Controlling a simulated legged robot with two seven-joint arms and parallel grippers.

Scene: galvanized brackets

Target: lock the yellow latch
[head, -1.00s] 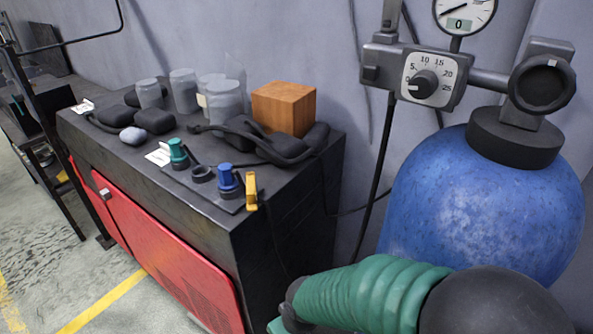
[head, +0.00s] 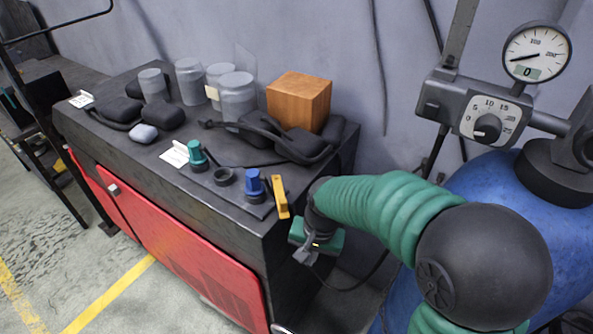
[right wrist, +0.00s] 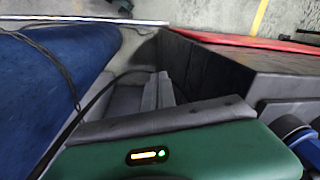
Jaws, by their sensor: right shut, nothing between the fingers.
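The yellow latch (head: 281,197) is a small upright-tilted bar at the near right corner of the dark cabinet top (head: 95,122), just right of the blue knob (head: 254,186). My right gripper (head: 304,258) is beside the cabinet's right side, below and to the right of the latch and apart from it. It is shut and empty. In the right wrist view its dark fingers (right wrist: 165,92) point along the gap between the blue cylinder and the cabinet side. The latch cannot be made out in that view. My left gripper is not in view.
A blue gas cylinder (head: 470,180) with a gauge (head: 537,55) stands right of the cabinet. A teal knob (head: 196,154), a wooden block (head: 299,100), several jars and dark ear-muff-like items crowd the top. A thin cable hangs in the gap by my gripper.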

